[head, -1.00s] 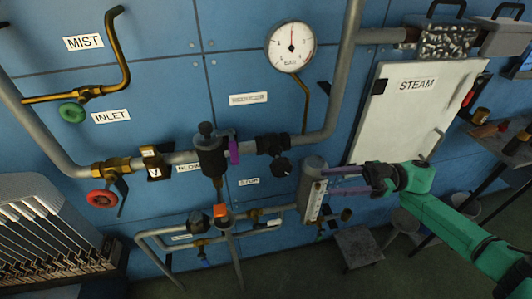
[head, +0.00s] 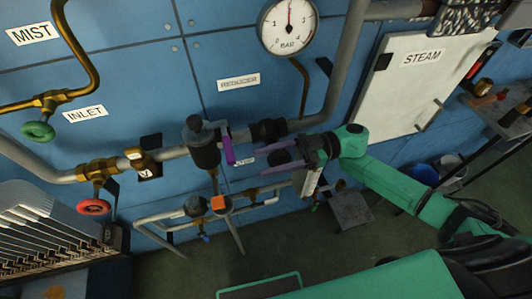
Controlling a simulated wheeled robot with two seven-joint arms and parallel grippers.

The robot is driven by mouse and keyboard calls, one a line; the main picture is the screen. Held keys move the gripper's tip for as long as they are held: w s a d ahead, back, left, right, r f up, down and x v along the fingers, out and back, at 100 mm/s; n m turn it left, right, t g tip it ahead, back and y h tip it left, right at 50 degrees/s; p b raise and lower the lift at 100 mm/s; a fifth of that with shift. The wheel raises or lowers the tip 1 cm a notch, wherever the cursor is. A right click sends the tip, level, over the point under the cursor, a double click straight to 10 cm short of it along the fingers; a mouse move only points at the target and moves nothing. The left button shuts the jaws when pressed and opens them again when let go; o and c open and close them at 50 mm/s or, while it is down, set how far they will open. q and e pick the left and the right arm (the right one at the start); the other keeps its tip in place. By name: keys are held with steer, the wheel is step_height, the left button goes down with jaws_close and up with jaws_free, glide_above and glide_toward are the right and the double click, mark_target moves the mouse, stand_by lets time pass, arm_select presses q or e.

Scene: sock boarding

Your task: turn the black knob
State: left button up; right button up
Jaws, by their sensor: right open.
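My left gripper is not in view.
A pressure gauge (head: 289,27) hangs above on the blue wall. A green handwheel (head: 38,131) and a red handwheel (head: 94,207) are at left. Lower pipes carry an orange-capped valve (head: 221,203). A white STEAM panel (head: 411,85) stands at right.

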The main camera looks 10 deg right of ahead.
steer(key=shift+s+a, duration=0.1)
steer(key=shift+a, duration=0.4)
steer(key=shift+c, duration=0.3)
jaws_close()
steer(key=shift+d+r+y+b, duration=0.1)
steer(key=shift+r+y+b, duration=0.1)
steer(key=shift+y+b, duration=0.45)
steer(key=shift+o, duration=0.3)
jaws_free()
